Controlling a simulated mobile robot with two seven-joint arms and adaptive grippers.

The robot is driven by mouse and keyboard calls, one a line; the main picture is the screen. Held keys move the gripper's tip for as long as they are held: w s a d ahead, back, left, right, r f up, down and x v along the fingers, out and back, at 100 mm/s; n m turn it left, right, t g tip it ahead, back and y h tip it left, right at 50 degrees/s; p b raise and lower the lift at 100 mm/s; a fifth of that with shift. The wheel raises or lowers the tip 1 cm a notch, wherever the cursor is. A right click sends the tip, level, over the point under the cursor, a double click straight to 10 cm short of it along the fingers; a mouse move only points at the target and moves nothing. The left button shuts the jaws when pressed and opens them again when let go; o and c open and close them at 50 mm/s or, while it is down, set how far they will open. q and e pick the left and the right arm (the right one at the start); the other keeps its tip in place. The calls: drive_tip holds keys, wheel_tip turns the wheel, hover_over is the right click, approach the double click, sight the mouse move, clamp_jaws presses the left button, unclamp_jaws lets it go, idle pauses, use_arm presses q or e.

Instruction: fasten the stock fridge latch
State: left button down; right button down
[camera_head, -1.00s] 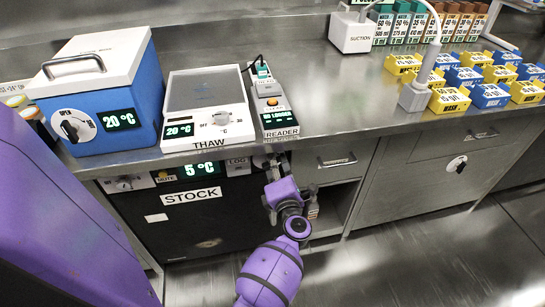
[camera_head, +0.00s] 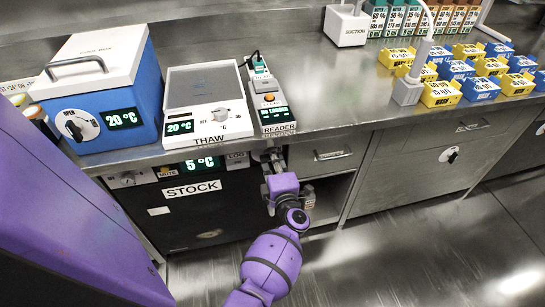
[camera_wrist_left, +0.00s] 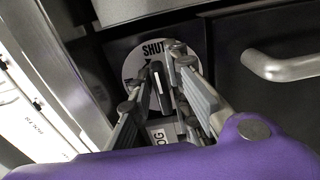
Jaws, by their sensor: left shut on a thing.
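The stock fridge (camera_head: 235,205) is the dark-fronted unit under the counter, with a STOCK label and a 5 °C display, and its door looks flush. Its latch has a round white plate marked SHUT (camera_wrist_left: 133,68) and a dark lever (camera_wrist_left: 161,88) in the left wrist view. My left gripper (camera_head: 269,157) is at the fridge's upper right corner. In the left wrist view its fingers (camera_wrist_left: 168,85) are shut on the lever, one on each side. The fingers hide part of the plate, and in the head view the gripper hides most of the latch. My right gripper is not in view.
The counter edge (camera_head: 350,130) runs just above my left gripper. A drawer handle (camera_head: 333,155) is to its right, also close in the wrist view (camera_wrist_left: 285,66). An open shelf (camera_head: 335,190) is below. The thaw plate (camera_head: 205,85) and reader (camera_head: 268,95) stand above.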

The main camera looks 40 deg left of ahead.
use_arm(q)
drive_tip(key=shift+f, duration=0.1)
drive_tip(key=c, duration=1.8)
unclamp_jaws()
drive_tip(key=shift+d, duration=0.1)
drive_tip(key=v, duration=1.2)
